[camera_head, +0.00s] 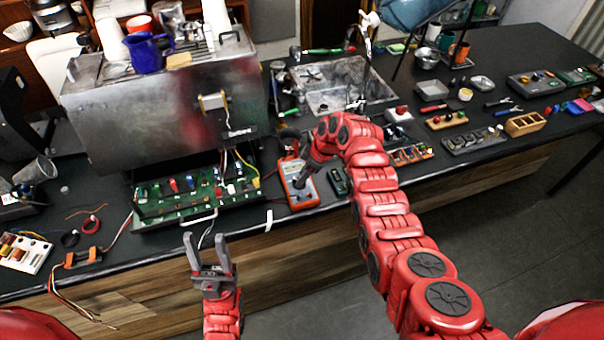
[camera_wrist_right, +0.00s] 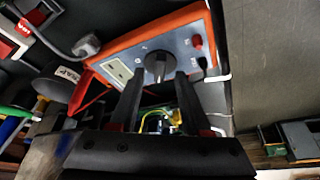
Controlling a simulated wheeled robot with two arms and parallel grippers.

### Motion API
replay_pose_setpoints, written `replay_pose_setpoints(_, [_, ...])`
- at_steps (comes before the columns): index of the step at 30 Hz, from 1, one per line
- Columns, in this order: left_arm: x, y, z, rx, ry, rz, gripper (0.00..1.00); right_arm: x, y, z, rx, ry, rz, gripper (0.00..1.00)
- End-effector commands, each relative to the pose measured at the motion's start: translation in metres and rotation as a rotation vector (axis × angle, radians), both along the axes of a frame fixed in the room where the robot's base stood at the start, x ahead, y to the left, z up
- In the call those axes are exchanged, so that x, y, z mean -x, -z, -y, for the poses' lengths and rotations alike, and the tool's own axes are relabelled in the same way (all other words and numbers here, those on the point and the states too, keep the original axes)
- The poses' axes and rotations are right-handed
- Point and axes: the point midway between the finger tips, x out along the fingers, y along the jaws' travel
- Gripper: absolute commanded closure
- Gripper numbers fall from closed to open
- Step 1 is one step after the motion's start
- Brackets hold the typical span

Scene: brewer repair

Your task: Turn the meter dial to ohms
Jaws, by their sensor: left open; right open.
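The orange meter (camera_head: 302,203) with a grey face lies on the dark counter, right of the brewer's circuit board. In the right wrist view, the meter (camera_wrist_right: 118,45) fills the upper middle, with its dark round dial (camera_wrist_right: 158,66), a small display and red and black sockets. My right gripper (camera_head: 300,181) is over the meter's face. In the wrist view its open fingers (camera_wrist_right: 158,84) point at the dial, one on each side; I cannot tell whether they touch it. The dial's setting is too small to read. My left gripper (camera_head: 208,240) is open and empty in front of the counter edge.
The metal brewer (camera_head: 150,105) stands behind the open green board (camera_head: 190,200) at left. A sink (camera_head: 335,90) lies behind my right arm. Small boards and tools (camera_head: 450,120) cover the right counter. A small dark green device (camera_head: 337,181) sits close right of the meter.

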Motion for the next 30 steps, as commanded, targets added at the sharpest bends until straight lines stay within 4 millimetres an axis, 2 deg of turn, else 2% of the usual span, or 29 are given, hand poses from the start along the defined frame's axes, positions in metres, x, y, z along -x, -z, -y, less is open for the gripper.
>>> replay_pose_setpoints(7, [-0.0001,-0.0040,0.0000,0.000,0.000,0.000,0.50,0.0000,0.0095,-0.0032,0.002,-0.001,0.000,0.53])
replay_pose_setpoints(15, [0.0000,-0.0038,0.0000,0.000,0.000,0.000,0.50,-0.0004,0.0102,-0.0033,0.001,0.000,0.001,0.53])
replay_pose_setpoints(23, [0.0000,-0.0039,0.0000,0.000,0.000,0.000,0.50,-0.0005,0.0102,-0.0031,0.001,0.001,0.002,0.99])
replay_pose_setpoints(30, [0.0000,-0.0039,0.0000,0.000,0.000,0.000,0.50,-0.0007,0.0100,-0.0031,0.001,0.001,0.002,1.00])
